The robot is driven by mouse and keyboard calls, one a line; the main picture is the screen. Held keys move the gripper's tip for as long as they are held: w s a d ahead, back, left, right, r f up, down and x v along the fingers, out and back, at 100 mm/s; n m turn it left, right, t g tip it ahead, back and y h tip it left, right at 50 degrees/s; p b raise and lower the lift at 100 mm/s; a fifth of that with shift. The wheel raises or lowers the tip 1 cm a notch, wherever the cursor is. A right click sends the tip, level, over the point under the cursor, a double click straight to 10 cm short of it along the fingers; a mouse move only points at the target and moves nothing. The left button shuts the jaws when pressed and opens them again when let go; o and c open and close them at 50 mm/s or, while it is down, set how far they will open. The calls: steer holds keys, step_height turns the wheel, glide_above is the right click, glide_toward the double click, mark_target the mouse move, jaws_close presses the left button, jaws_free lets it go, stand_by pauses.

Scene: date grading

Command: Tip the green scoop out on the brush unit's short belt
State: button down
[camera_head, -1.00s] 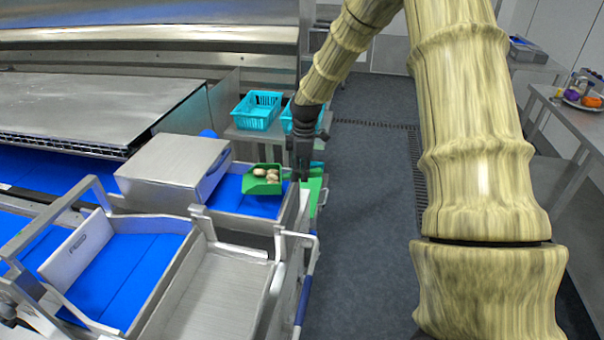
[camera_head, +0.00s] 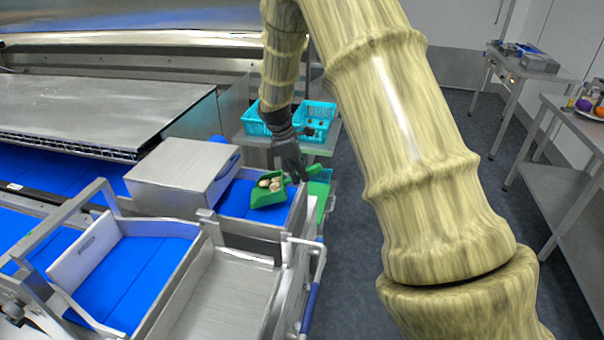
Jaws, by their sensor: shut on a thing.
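The green scoop (camera_head: 268,198) holds several pale brown dates (camera_head: 270,182) and is tilted, its mouth toward the lower left. It is over the short blue belt (camera_head: 237,203) beside the metal brush unit box (camera_head: 180,172); I cannot tell whether it touches the belt. My gripper (camera_head: 294,172) is shut on the scoop's handle at the belt's right side. The fingertips are small and partly hidden in this view.
Two turquoise baskets (camera_head: 265,122) stand on a metal stand behind my gripper. A green bin (camera_head: 318,190) is right of the belt. A metal tray (camera_head: 225,305) and blue-lined chute (camera_head: 135,270) lie in front. Grey floor is open at right.

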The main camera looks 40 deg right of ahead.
steer(key=shift+w+a+r+g+h+p, duration=0.3)
steer(key=shift+a+r+g+h+p, duration=0.15)
steer(key=shift+h+p, duration=0.2)
steer(key=shift+w+a+r+g+h+p, duration=0.25)
steer(key=shift+a+r+g+h+p, duration=0.1)
steer(key=shift+a+r+h+p, duration=0.25)
steer(key=shift+w+a+r+g+h+p, duration=0.6)
steer(key=shift+a+r+h+p, duration=0.15)
steer(key=shift+r+h, duration=0.2)
steer(key=shift+w+a+r+g+h+p, duration=0.5)
steer(key=shift+a+r+g+h+p, duration=0.15)
steer(key=shift+a+r+h, duration=0.3)
steer(key=shift+d+f, duration=0.1)
steer(key=shift+f, duration=0.05)
step_height(320, 180, up, 7)
steer(key=p, duration=0.4)
